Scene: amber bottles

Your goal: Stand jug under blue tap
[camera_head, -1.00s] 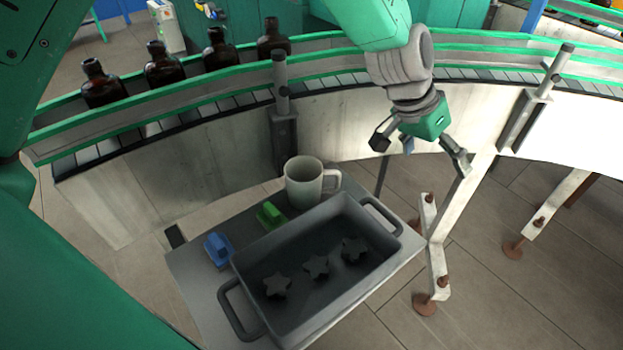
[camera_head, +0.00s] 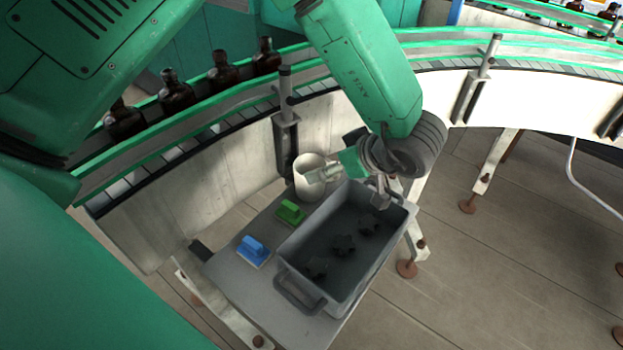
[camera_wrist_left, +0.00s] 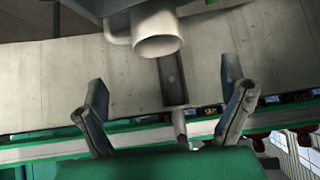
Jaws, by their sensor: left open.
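A pale jug (camera_head: 308,184) stands upright on the grey table at the back left of the grey tub. My left gripper (camera_head: 352,187) is open at the jug's right side, partly covering it; its handle is hidden there. In the left wrist view the jug (camera_wrist_left: 158,42) lies beyond the open, empty fingers (camera_wrist_left: 163,78), with its handle at its left. A blue block-like fitting (camera_head: 254,250), perhaps the blue tap, sits left of the tub. A similar green one (camera_head: 291,213) sits between it and the jug. No spout is clear. My right gripper is not in view.
The grey tub (camera_head: 301,296) with dark star-shaped pieces fills much of the table (camera_head: 228,277). A curved conveyor (camera_head: 185,205) with brown bottles (camera_head: 222,68) runs behind. A post (camera_head: 286,130) stands just behind the jug.

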